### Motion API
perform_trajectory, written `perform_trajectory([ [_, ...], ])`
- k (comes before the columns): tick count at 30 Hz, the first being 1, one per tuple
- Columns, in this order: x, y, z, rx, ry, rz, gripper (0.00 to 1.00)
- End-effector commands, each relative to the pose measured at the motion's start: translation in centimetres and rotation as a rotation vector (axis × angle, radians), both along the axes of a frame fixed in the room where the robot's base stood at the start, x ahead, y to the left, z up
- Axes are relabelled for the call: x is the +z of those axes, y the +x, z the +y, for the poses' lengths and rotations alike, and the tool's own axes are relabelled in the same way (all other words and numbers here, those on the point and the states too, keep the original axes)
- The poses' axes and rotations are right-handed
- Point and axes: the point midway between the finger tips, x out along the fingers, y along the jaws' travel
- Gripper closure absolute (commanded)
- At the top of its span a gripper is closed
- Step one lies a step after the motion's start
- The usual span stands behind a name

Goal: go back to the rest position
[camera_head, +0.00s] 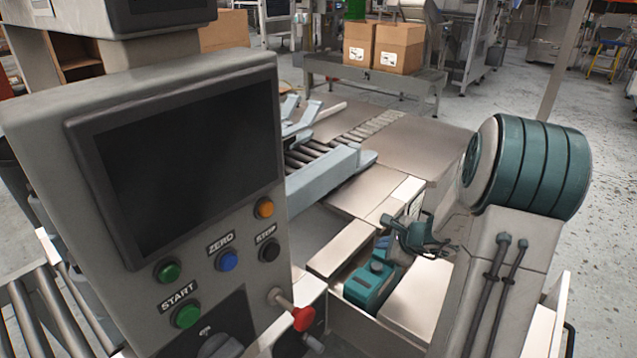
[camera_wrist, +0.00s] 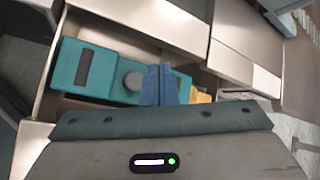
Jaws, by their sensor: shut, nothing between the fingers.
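My gripper (camera_head: 384,242) is at the end of my arm, to the right of the control panel, above an open recess in the machine's metal deck. In the wrist view its blue fingers (camera_wrist: 160,84) are together with nothing between them. Below them a teal box-shaped unit (camera_wrist: 84,68) with a dark round knob lies in the recess. The teal unit also shows in the head view (camera_head: 370,288). Whether the fingers touch it is hard to tell.
A grey control panel (camera_head: 180,110) with a dark screen, START, ZERO and STOP buttons and a red-knobbed lever (camera_head: 303,318) stands close at left. A roller conveyor (camera_head: 330,150) runs behind. Cardboard boxes (camera_head: 399,48) sit on a bench farther back. Floor at right is open.

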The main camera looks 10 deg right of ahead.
Motion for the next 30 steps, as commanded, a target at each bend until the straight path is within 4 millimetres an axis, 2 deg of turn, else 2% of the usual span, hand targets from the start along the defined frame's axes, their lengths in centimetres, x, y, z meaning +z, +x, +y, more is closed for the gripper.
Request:
perform_trajectory([
  [2, 0.7, 0.0, 0.5, 0.023, -0.011, -0.004, 1.0],
  [4, 2.2, -0.2, 1.8, 0.083, -0.039, -0.011, 1.0],
  [8, 7.0, -1.6, 6.2, 0.304, -0.145, -0.03, 1.0],
  [12, 12.5, -5.0, 11.6, 0.617, -0.304, -0.044, 1.0],
  [15, 15.8, -8.1, 14.6, 0.832, -0.421, -0.047, 1.0],
  [18, 18.8, -11.5, 16.7, 1.036, -0.544, -0.042, 1.0],
  [23, 23.1, -17.0, 18.2, 1.339, -0.753, -0.02, 1.0],
  [27, 26.0, -20.9, 17.9, 1.55, -0.933, 0.011, 1.0],
  [30, 27.4, -22.7, 17.3, 1.649, -1.035, 0.035, 1.0],
])
